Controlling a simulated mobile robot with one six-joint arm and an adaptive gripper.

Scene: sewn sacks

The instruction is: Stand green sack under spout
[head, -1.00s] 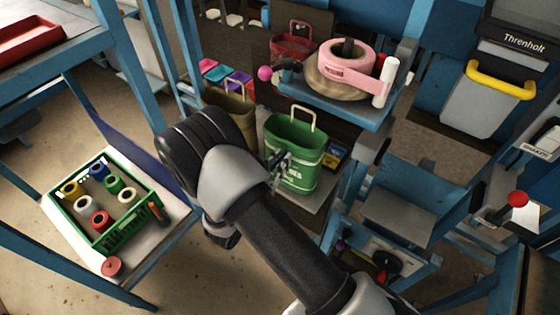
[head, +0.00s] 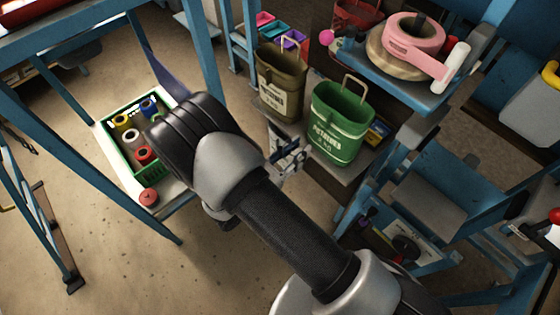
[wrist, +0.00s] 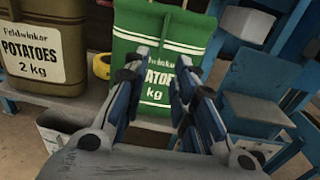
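The green sack (head: 338,125), labelled potatoes with an upright handle loop, stands upright on a grey shelf (head: 333,172) in the head view. In the wrist view the green sack (wrist: 160,35) is straight ahead, its lower front partly hidden by the fingers. My gripper (head: 303,150) is just left of and in front of the sack. In the wrist view my gripper (wrist: 158,75) has its two fingers apart, with nothing held between them. Whether a fingertip touches the sack I cannot tell. I cannot make out a spout.
A brown potato sack (head: 282,85) stands left of the green one. A blue shelf with a pink tape roll (head: 413,38) overhangs to the right. A green crate of spools (head: 118,140) is at left.

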